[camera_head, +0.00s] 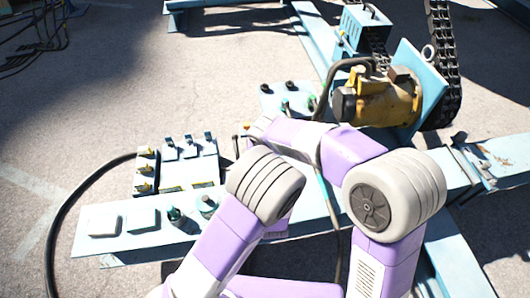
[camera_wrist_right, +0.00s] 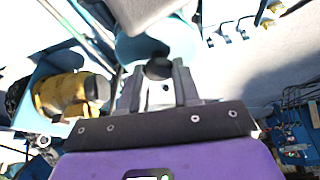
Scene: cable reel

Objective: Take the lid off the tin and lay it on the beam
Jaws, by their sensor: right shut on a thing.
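In the right wrist view, my right gripper (camera_wrist_right: 161,74) is shut on a small black knob (camera_wrist_right: 158,68), which sits between its two grey fingertips. A light blue rounded surface (camera_wrist_right: 178,37) lies just beyond the knob. I cannot tell whether it is the lid or the tin, or whether the two are apart. In the head view, my arms cover the spot, and neither the tin nor the lid can be made out. My left gripper is not in view.
A yellow motor (camera_head: 388,100) stands at the right, beside heavy black chains (camera_head: 442,63). Open concrete floor (camera_head: 130,100) lies behind.

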